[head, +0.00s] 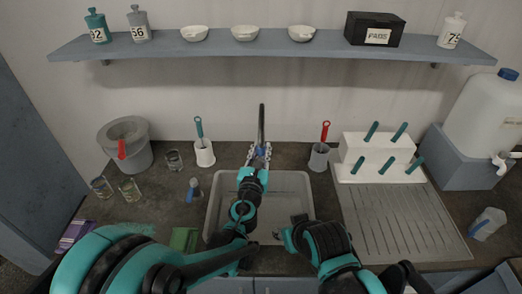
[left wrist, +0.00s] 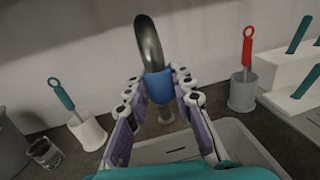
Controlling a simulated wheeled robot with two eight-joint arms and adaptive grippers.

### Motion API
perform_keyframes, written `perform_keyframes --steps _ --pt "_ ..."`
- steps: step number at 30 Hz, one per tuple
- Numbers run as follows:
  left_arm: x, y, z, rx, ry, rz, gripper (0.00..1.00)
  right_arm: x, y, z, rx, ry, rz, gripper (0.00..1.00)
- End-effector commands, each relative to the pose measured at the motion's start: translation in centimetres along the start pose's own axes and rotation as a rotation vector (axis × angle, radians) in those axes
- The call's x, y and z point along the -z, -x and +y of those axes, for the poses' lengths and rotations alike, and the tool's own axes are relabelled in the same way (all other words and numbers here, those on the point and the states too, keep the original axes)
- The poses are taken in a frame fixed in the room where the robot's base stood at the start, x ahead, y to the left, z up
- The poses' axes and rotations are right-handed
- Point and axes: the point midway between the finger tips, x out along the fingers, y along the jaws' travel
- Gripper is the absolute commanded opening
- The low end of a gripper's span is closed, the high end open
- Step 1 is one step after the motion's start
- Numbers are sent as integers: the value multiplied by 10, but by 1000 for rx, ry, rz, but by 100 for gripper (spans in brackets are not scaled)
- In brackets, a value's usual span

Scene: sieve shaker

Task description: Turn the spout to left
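The tap's dark metal spout (head: 262,124) rises behind the sink (head: 215,215) and points up and away toward the wall. In the left wrist view the curved spout (left wrist: 149,42) has a blue collar (left wrist: 158,86) at its lower end. My left gripper (head: 258,155) is at the spout's base. In the left wrist view its two fingers (left wrist: 157,92) stand open on either side of the collar, close to it; whether they touch it is unclear. My right gripper (head: 290,233) is over the sink's right front, away from the spout; its fingers are not clear.
A drying rack (head: 375,160) stands right. A grey bucket (head: 138,155) and glasses (head: 130,190) stand left. A shelf (head: 275,47) runs above.

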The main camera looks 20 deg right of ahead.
Motion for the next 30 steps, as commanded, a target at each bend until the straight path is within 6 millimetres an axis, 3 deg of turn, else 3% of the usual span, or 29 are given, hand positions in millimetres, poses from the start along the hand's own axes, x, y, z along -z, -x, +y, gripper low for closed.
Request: perform_keyframes --steps 10,21,30 --pt "0 1 12 41 -1 0 0 -1 -1 0 0 0 0 40" --pt "1 1 62 270 -2 -1 0 -3 -5 0 0 0 0 40" --pt "2 -6 93 266 -3 -1 0 -5 -6 0 0 0 0 40"
